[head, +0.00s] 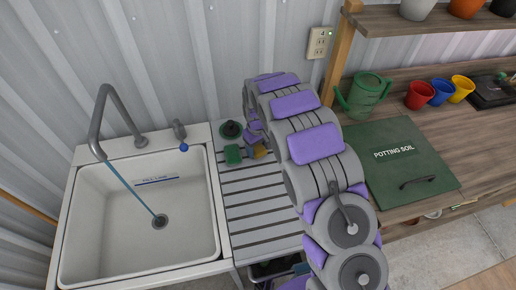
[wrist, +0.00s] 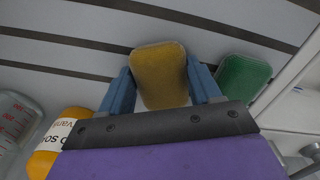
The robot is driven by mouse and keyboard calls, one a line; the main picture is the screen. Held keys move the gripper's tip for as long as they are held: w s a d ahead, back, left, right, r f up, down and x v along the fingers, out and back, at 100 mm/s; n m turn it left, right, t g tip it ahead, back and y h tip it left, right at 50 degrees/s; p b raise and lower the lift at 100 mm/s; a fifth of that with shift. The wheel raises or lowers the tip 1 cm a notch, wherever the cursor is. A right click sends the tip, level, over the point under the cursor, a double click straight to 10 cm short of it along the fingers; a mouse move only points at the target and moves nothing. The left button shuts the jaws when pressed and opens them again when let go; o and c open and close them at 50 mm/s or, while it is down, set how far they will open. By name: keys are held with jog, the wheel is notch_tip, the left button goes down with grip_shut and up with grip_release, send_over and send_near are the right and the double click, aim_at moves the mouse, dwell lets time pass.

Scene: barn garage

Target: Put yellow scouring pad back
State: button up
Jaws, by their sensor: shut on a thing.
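The yellow scouring pad (wrist: 160,75) is between the two blue fingers of my gripper (wrist: 160,90) in the wrist view, with a finger against each side. My gripper is shut on it, over the grey slatted drainboard (wrist: 75,55). In the head view the yellow pad (head: 258,151) shows as a small patch beside my arm, near the back of the drainboard (head: 262,205). A green scouring pad (wrist: 243,78) lies just right of my gripper in the wrist view; it also shows in the head view (head: 233,155). I cannot tell whether the yellow pad touches the slats.
A white sink (head: 85,215) with running water stands left. A round dark-green item (head: 231,130) sits behind the green pad. An orange labelled bottle (wrist: 68,140) and a clear measuring cup (wrist: 12,120) are left in the wrist view.

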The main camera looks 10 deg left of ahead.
aim_at(262, 149)
jog(key=shift+d, duration=0.95)
jog(key=o, duration=0.6)
jog(key=shift+c, duration=0.2)
jog(key=o, duration=0.3)
jog(key=shift+a, duration=0.25)
jog(key=shift+o, duration=0.3)
jog(key=shift+a+f, duration=0.1)
jog(key=shift+a, duration=0.35)
jog(key=shift+d+r, duration=0.4)
jog(key=shift+d, duration=0.1)
notch_tip(262, 149, up, 12)
jog(key=p, duration=0.2)
jog(key=shift+f, duration=0.2)
